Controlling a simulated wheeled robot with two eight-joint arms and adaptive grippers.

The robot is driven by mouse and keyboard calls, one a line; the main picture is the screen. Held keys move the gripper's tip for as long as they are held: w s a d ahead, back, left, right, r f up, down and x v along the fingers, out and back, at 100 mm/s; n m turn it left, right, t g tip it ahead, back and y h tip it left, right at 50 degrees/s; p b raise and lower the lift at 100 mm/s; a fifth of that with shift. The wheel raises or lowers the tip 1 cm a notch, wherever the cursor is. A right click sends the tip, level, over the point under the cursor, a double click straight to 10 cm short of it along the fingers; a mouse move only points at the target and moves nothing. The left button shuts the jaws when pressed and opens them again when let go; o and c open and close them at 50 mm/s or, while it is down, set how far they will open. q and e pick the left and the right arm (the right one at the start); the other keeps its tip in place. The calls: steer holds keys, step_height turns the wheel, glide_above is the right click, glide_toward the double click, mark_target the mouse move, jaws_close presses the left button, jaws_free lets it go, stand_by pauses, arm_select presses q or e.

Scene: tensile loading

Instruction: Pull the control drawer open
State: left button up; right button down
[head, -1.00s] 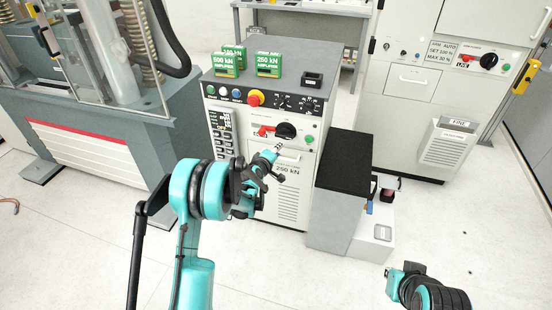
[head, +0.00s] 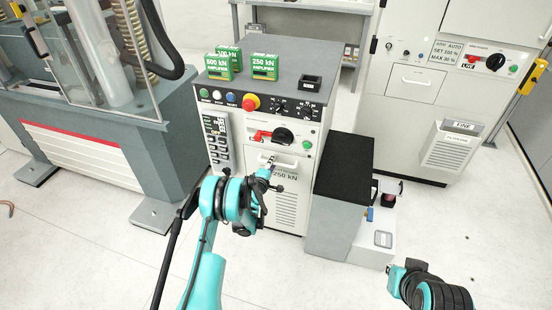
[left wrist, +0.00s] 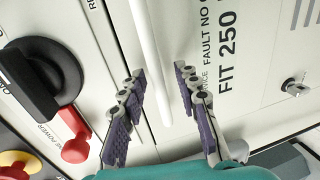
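The control drawer (head: 257,157) is a white front panel on the grey-white control cabinet, and it looks flush with the cabinet. Its pale bar handle (head: 287,164) shows beside my left gripper (head: 270,167). In the left wrist view the handle (left wrist: 150,60) is a long white bar. The left gripper (left wrist: 157,75) is open there, with one purple-padded finger on each side of the bar. A gap shows between each finger and the bar. My right gripper (head: 397,272) is at the lower right, far from the drawer; its fingers are not clear.
Above the drawer are a red lever (head: 262,136), a black knob (head: 283,136) and a red-yellow emergency button (head: 250,102). Green amplifier boxes (head: 264,66) stand on the cabinet top. A black-topped grey block (head: 343,165) stands close at the right. Open floor lies in front.

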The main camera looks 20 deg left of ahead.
arm_select(q)
steer(key=shift+w, duration=0.45)
steer(key=shift+s+r, duration=0.1)
steer(key=shift+s, duration=0.05)
steer(key=shift+c, duration=0.6)
jaws_close()
